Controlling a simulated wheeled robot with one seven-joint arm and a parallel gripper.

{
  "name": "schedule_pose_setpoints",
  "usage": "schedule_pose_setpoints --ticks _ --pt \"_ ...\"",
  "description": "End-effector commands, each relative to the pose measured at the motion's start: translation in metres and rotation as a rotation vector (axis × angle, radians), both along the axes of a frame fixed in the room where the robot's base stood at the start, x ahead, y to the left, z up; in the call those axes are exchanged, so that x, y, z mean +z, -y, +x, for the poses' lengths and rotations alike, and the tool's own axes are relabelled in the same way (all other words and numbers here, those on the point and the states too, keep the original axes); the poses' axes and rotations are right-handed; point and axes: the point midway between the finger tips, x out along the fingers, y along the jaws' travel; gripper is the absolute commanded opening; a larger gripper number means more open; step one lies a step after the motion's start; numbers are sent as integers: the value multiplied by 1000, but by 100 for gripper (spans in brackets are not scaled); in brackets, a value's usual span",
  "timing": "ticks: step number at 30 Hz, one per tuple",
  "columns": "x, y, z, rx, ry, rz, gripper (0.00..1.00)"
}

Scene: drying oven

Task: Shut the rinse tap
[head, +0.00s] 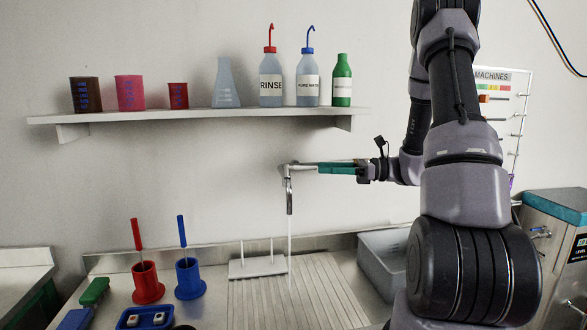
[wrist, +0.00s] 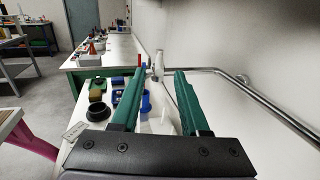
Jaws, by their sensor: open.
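The rinse tap (head: 289,188) is a chrome tap at the wall below the shelf, its spout pointing down. A thin stream of water (head: 290,240) runs from it to the ribbed drainer (head: 258,300). My gripper (head: 322,168) reaches in from the right, level with the top of the tap, its green fingertips close to it. In the wrist view my gripper (wrist: 156,72) has its two fingers spread apart. A small pale part, probably of the tap (wrist: 158,66), shows between or just beyond the fingertips. I cannot tell whether they touch it.
A shelf (head: 200,115) with beakers and bottles runs above. Red (head: 147,285) and blue (head: 190,280) holders stand left of the drainer. A grey basin (head: 383,268) is at right. A metal rail (wrist: 260,97) runs along the wall in the wrist view.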

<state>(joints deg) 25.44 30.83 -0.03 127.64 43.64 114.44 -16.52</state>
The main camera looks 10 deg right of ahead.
Motion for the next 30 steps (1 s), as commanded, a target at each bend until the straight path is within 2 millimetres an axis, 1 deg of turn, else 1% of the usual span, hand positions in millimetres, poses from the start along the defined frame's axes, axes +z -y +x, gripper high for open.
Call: schedule_pose_setpoints --ticks 1,6,9,13,18,27,28,29,30 --pt "0 -9 2 5 0 0 45" --pt "0 -42 10 6 0 0 45" --pt "0 -59 16 6 0 -1 45" --pt "0 -77 21 5 0 -1 45" --pt "0 -89 25 2 0 -2 45" --pt "0 -91 26 1 0 -2 45" --pt "0 -91 26 1 1 -1 37" --pt "0 -91 26 1 1 -1 26" --pt "0 -91 26 1 1 -1 11"
